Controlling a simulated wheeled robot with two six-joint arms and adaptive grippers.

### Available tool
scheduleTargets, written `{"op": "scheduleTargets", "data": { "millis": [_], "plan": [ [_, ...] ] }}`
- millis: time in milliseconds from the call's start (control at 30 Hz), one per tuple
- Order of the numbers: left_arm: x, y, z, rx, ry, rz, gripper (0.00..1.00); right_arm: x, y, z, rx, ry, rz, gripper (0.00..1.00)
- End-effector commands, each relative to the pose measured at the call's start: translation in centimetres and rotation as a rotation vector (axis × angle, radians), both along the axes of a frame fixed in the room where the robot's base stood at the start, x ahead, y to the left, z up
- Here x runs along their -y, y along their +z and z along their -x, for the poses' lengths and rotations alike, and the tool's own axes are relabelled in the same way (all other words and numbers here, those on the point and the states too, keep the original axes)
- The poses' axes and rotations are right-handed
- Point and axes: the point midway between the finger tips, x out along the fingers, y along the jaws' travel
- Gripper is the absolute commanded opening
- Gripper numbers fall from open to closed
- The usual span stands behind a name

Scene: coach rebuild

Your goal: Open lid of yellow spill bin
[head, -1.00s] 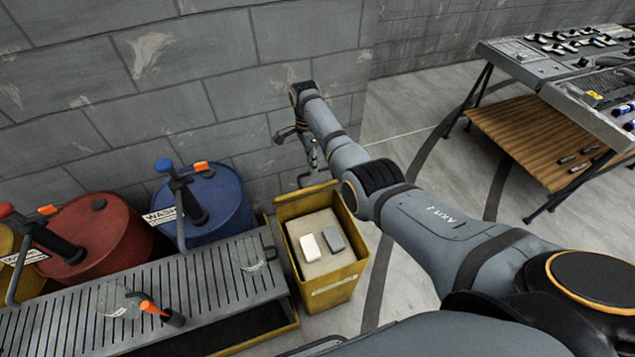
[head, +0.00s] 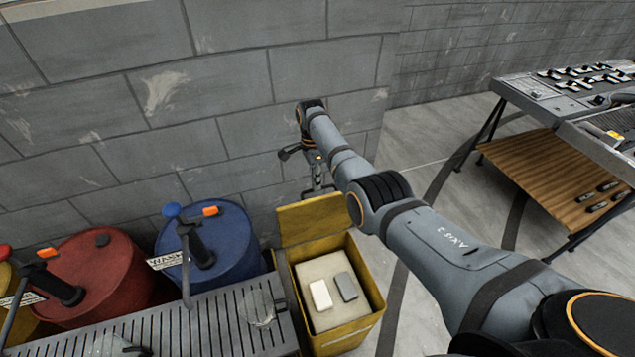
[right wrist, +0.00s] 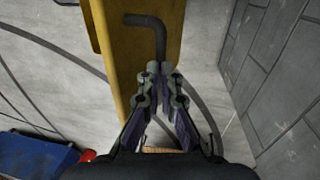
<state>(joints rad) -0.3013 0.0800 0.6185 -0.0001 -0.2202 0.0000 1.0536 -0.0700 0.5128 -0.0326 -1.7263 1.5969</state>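The yellow spill bin (head: 340,338) stands on the floor beside the grated bench in the head view. Its lid (head: 310,220) is raised at the back edge, so the bin is open. A bent dark handle (right wrist: 157,30) is on the yellow lid (right wrist: 135,70) in the right wrist view. My right gripper (head: 317,172) is above the raised lid, close to the wall. In the right wrist view its fingertips (right wrist: 160,70) are closed together around the handle's end. My left gripper is not in view.
Inside the bin are a white block (head: 320,294) and a grey block (head: 346,286) on a pale surface. Blue (head: 235,240) and red (head: 95,275) drums stand left. The block wall (head: 240,80) is close behind. A tool table (head: 545,120) stands right.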

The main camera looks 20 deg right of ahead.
Motion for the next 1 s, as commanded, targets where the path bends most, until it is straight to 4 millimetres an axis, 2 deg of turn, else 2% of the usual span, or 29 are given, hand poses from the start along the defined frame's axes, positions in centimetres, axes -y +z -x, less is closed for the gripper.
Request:
{"op": "scheduleTargets", "data": {
  "millis": [33, 100, 333, 600, 833, 1000],
  "plan": [
    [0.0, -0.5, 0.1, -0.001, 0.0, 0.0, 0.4, -0.4, -2.9, 1.5, -0.044, 0.003, -0.007, 0.0],
    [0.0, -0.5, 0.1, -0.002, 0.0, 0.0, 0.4, -0.4, -2.9, 1.5, -0.044, 0.004, -0.007, 0.0],
    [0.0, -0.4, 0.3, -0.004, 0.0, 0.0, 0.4, -0.5, -2.9, 1.5, -0.043, 0.004, -0.007, 0.33],
    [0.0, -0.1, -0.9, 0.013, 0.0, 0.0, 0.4, -0.3, -2.6, 1.4, -0.042, 0.004, -0.005, 0.34],
    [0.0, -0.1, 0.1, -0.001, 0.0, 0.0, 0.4, -0.3, -2.3, 1.4, -0.04, 0.003, -0.004, 0.34],
    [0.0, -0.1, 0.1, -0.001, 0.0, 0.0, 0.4, -0.2, -2.2, 1.3, -0.039, 0.003, -0.003, 0.34]
  ]
}}
